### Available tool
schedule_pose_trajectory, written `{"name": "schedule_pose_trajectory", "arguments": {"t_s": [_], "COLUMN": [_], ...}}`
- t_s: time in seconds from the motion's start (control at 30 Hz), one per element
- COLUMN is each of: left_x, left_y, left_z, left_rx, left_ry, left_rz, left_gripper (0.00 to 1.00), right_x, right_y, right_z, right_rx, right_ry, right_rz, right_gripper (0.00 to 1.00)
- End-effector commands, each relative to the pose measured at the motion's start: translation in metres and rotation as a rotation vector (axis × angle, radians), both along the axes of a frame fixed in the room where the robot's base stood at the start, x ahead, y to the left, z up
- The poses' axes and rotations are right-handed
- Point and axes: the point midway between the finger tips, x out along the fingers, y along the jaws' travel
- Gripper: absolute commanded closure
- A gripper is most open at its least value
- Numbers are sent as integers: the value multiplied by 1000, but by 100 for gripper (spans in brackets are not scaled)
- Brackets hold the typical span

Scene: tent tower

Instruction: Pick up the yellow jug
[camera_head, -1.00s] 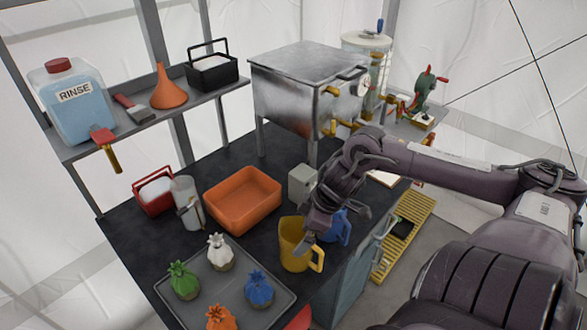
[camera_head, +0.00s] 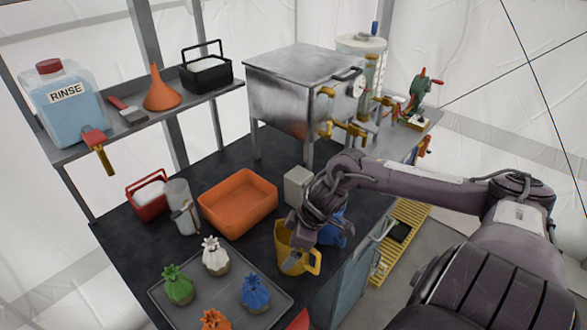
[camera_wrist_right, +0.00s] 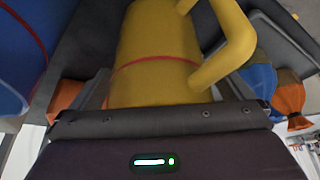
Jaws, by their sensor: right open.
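The yellow jug (camera_head: 290,258) stands upright on the dark bench, near its front right edge, with its handle toward the right. My right gripper (camera_head: 303,232) is at the jug's top, its fingers open; part of the jug's rim is hidden behind it. In the right wrist view the yellow jug (camera_wrist_right: 160,50) fills the middle, very close to the gripper, with its handle at upper right and a red line around its body. I cannot tell whether the fingers touch the jug. My left gripper is not in view.
A blue jug (camera_head: 334,230) stands just right of the yellow jug, partly hidden by my arm. An orange tub (camera_head: 238,205) is behind left. A grey tray (camera_head: 275,308) with several coloured ribbed objects lies left. A grey box (camera_head: 297,186) and a metal tank (camera_head: 290,100) stand behind.

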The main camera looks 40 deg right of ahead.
Motion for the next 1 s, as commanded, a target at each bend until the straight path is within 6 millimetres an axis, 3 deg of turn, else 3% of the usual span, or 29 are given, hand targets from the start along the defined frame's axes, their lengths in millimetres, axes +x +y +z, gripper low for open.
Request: {"name": "schedule_pose_trajectory", "arguments": {"t_s": [0.07, 0.4, 0.73, 1.0], "left_x": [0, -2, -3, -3], "left_y": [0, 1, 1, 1], "left_z": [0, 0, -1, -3], "left_rx": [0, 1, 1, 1], "left_ry": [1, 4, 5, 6], "left_rz": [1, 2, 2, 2], "left_gripper": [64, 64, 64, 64], "right_x": [0, 0, 1, 0], "right_y": [0, 0, -1, -1], "right_z": [0, 0, 9, 60], "right_rx": [0, 0, -2, -3], "right_ry": [0, 0, -3, -2], "right_rz": [0, 0, 1, 2], "right_gripper": [0, 43, 45, 45]}}
